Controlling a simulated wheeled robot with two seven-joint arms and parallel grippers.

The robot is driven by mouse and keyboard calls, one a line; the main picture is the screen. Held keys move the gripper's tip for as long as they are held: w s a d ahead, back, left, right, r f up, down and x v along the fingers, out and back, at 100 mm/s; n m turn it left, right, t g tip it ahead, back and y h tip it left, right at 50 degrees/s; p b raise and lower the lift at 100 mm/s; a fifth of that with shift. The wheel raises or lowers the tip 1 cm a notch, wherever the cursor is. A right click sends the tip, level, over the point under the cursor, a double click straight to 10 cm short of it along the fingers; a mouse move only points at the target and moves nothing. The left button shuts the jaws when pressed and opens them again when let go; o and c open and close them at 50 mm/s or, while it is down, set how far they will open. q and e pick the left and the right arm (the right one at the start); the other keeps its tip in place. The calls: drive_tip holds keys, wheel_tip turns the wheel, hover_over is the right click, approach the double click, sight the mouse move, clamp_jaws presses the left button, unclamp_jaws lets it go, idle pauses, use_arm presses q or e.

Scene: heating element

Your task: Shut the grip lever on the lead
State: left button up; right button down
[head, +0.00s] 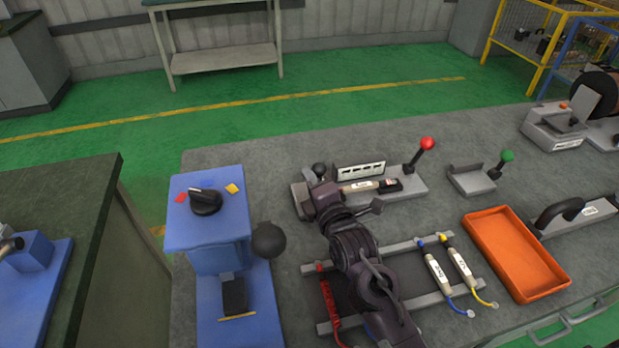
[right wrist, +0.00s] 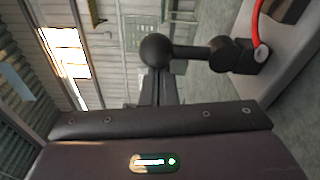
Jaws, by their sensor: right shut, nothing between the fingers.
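The grip lever is a black ball-ended lever; its ball (right wrist: 158,50) and short arm show in the right wrist view, running to a black block (right wrist: 235,55). A red lead (right wrist: 262,18) curves at that block. In the head view a black knob (head: 319,169) stands at the left end of a grey fixture (head: 415,186), beside a labelled pale part (head: 358,187). My right gripper (head: 322,188) is at this end, close to the knob. In its wrist view the fingers (right wrist: 160,88) are together and empty, just by the ball; contact cannot be told. My left gripper is not in view.
A red-knobbed lever (head: 427,144) rises at the fixture's right end. A rack with two labelled leads (head: 438,272) and a red coiled lead (head: 328,302) lies nearer. A blue press-like stand (head: 208,225) is left; an orange tray (head: 515,255) is right.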

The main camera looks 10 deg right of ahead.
drive_tip(key=shift+d+m, duration=0.15)
drive_tip(key=shift+m, duration=0.15)
drive_tip(key=m, duration=0.1)
drive_tip(key=d+m+p, duration=0.1)
drive_tip(key=d+m, duration=0.1)
drive_tip(key=m, duration=0.1)
drive_tip(key=shift+d+r+t+p, duration=0.2)
drive_tip(key=shift+r+t+p, duration=0.05)
drive_tip(key=shift+t+p, duration=0.05)
drive_tip(key=d+m, duration=0.1)
drive_tip(key=m, duration=0.1)
drive_tip(key=d+m, duration=0.1)
drive_tip(key=m, duration=0.1)
drive_tip(key=d+f+m+t, duration=0.1)
drive_tip(key=m, duration=0.1)
drive_tip(key=shift+d+m+h, duration=0.2)
drive_tip(key=shift+m+h, duration=0.2)
drive_tip(key=shift+d+f+p, duration=0.25)
drive_tip(key=shift+p, duration=0.05)
drive_tip(key=shift+f, duration=0.1)
